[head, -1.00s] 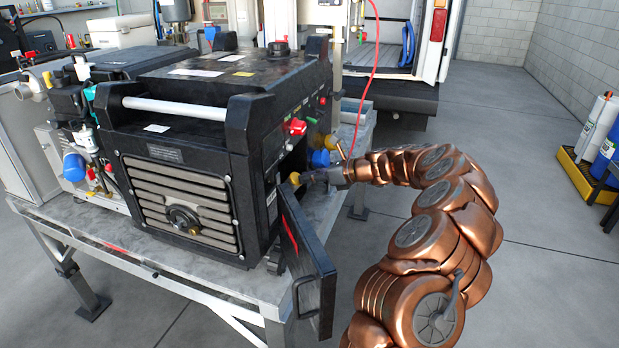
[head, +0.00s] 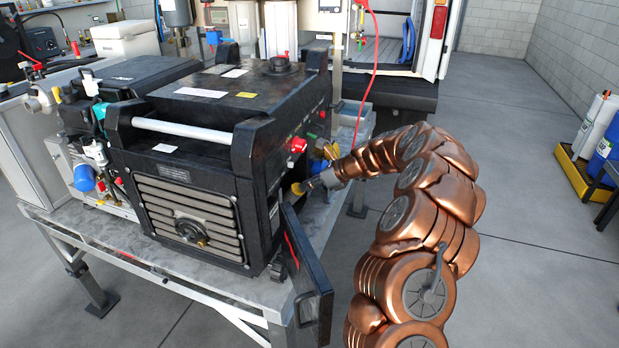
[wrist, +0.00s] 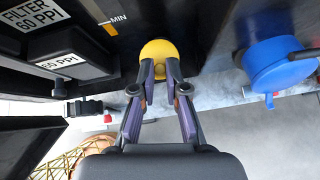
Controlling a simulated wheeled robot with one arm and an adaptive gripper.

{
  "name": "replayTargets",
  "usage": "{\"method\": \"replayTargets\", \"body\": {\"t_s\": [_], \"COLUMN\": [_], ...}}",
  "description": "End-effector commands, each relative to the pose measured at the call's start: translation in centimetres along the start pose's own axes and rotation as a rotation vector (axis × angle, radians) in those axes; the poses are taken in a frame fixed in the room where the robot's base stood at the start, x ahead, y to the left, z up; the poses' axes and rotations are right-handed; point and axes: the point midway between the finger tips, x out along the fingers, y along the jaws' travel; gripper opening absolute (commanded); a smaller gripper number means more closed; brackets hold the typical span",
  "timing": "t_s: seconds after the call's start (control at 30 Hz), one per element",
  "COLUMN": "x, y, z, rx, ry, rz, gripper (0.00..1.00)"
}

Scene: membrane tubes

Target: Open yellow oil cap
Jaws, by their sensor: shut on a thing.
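The yellow oil cap (wrist: 158,48) sits on the dark side of the machine, at the top middle of the wrist view, beside a MIN mark. In the head view the cap (head: 298,188) is a small yellow spot at the opening behind the hinged black door (head: 311,275). My gripper (wrist: 160,68) has its two fingertips on either side of the cap, shut on it. In the head view my gripper (head: 311,184) reaches the cap from the right. Whether the cap is loose or still seated cannot be told.
A blue cap or valve (wrist: 278,66) is close to the right of my gripper. Black blocks labelled FILTER 60 PPI (wrist: 65,52) stand at the left. A red knob (head: 297,145) is above the opening. Open floor lies right of the bench (head: 110,240).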

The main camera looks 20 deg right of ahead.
Motion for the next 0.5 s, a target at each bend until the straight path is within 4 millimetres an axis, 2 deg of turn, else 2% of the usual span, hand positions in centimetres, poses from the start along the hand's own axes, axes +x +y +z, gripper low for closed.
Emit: {"method": "replayTargets", "body": {"t_s": [0.03,0.2,0.5], "x": [-0.37,-0.49,-0.44], "y": [0.14,0.13,0.09], "z": [0.56,0.93,1.01], "rx": [0.000,-0.003,-0.006], "ry": [0.017,0.075,0.134], "rz": [-0.001,-0.013,-0.025], "gripper": [0.00,0.00,0.00]}}
